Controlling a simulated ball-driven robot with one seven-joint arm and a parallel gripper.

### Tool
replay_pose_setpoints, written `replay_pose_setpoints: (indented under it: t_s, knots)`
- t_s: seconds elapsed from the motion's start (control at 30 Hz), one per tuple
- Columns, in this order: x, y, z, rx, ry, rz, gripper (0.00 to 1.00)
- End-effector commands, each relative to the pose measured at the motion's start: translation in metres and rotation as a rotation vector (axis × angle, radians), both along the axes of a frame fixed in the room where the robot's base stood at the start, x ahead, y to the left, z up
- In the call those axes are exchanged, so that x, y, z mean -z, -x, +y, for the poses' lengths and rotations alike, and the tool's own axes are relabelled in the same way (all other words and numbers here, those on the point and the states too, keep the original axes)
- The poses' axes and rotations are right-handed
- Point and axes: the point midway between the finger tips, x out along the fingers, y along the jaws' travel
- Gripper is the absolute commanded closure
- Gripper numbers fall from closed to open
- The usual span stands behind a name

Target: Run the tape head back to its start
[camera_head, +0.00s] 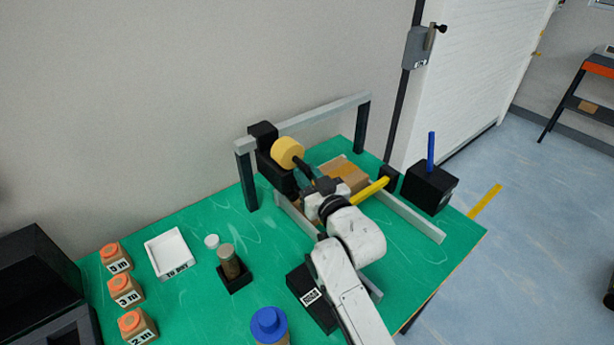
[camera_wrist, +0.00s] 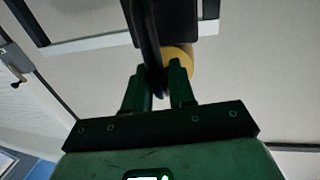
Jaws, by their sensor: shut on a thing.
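The tape head is a black block (camera_head: 263,136) with a yellow tape roll (camera_head: 288,152), at the left end of a grey overhead rail (camera_head: 318,117). A dark handle reaches from it toward my gripper (camera_head: 312,181). In the wrist view, my gripper (camera_wrist: 160,88) has its two green fingers shut on this black handle (camera_wrist: 148,45), and the yellow roll (camera_wrist: 181,58) shows behind them. A cardboard box (camera_head: 343,172) lies under the rail, partly hidden by my arm.
A yellow bar (camera_head: 370,190) and a grey side rail (camera_head: 412,219) lie right of the box. A black block with a blue rod (camera_head: 430,183) stands at the table's right. A white tray (camera_head: 170,252), labelled blocks (camera_head: 127,291) and a blue-lidded jar (camera_head: 269,325) stand left and in front.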

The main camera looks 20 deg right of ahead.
Motion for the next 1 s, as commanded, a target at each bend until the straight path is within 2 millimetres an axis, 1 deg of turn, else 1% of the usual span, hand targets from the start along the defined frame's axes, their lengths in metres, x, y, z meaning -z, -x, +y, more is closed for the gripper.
replay_pose_setpoints:
  t_s: [0.33,0.37,0.47,0.5,0.77,0.87,1.0]
  knots:
    - [-0.001,0.000,-0.001,0.002,-0.002,-0.001,1.00]
    - [-0.001,0.000,-0.001,0.002,-0.002,-0.001,0.73]
    - [-0.001,0.000,-0.001,0.002,-0.002,-0.001,0.63]
    - [-0.001,0.000,-0.001,0.002,-0.002,-0.001,0.61]
    - [0.000,0.002,-0.001,0.001,-0.001,-0.001,0.61]
    - [0.001,0.009,-0.002,0.001,0.000,0.000,0.61]
    - [0.002,0.030,-0.004,0.001,-0.001,0.000,0.61]
